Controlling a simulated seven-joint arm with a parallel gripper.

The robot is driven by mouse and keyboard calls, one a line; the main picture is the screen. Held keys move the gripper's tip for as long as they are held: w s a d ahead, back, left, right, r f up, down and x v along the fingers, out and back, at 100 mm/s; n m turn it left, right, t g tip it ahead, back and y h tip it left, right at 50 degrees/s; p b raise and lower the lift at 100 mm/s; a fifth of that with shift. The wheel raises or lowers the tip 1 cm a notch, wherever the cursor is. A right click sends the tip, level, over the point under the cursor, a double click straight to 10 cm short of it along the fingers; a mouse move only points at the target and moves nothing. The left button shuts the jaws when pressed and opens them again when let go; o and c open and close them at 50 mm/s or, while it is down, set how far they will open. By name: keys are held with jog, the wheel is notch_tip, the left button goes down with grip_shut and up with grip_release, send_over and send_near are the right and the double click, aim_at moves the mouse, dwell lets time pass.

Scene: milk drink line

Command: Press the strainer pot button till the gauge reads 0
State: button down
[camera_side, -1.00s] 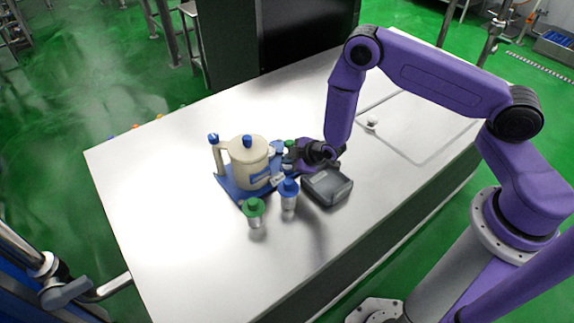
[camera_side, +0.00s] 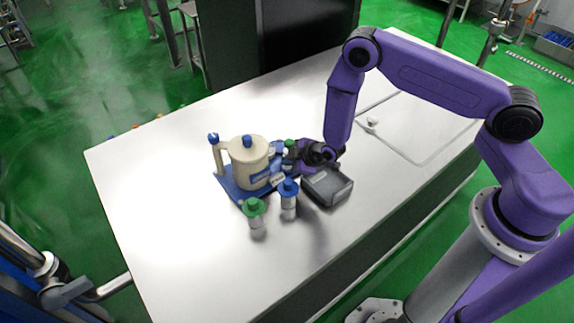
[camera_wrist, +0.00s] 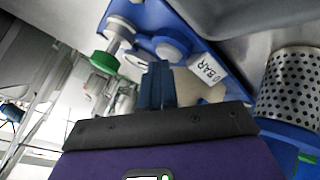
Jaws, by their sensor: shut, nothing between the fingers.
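The cream strainer pot (camera_side: 252,172) with a blue lid knob stands upright on a blue base (camera_side: 228,186). A small white tag reading "0 BAR" (camera_wrist: 207,68) shows in the wrist view, beside a round blue part (camera_wrist: 171,48). A white dial-like face (camera_wrist: 136,61) is partly hidden beside my fingers; I cannot read a needle. My gripper (camera_side: 291,160) is at the right side of the pot, low over the base. In the wrist view its dark blue fingers (camera_wrist: 158,68) are together and empty, close to the blue part. Contact with a button cannot be told.
A green-capped container (camera_side: 255,216) and a blue-capped container (camera_side: 289,199) stand in front of the pot. A dark grey box (camera_side: 327,187) sits close below my gripper. A perforated metal cylinder (camera_wrist: 290,85) shows at right in the wrist view. The table's left part is clear.

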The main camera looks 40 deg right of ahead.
aim_at(289, 168)
jog(key=shift+r, duration=0.75)
jog(key=shift+r, duration=2.5)
jog(key=shift+a+r, duration=0.1)
jog(key=s+a+r+g+y, duration=0.1)
jog(key=s+a+r+g, duration=0.2)
jog(key=s+r, duration=0.45)
jog(key=s+a+r+g+y, duration=0.1)
jog(key=s+a+r+g, duration=0.25)
jog(key=s+r, duration=0.45)
jog(key=s+d+r+h, duration=0.1)
jog(key=s+d+r, duration=0.2)
jog(key=s, duration=0.4)
jog(key=s+d+r+g+h, duration=0.1)
jog(key=s+d+r, duration=0.1)
jog(key=s+d, duration=0.3)
jog(key=s+d+r+n+g+h, duration=0.1)
jog(key=s+d+r, duration=0.2)
jog(key=s, duration=0.6)
jog(key=shift+d+r+h, duration=0.3)
jog(key=shift+d, duration=0.35)
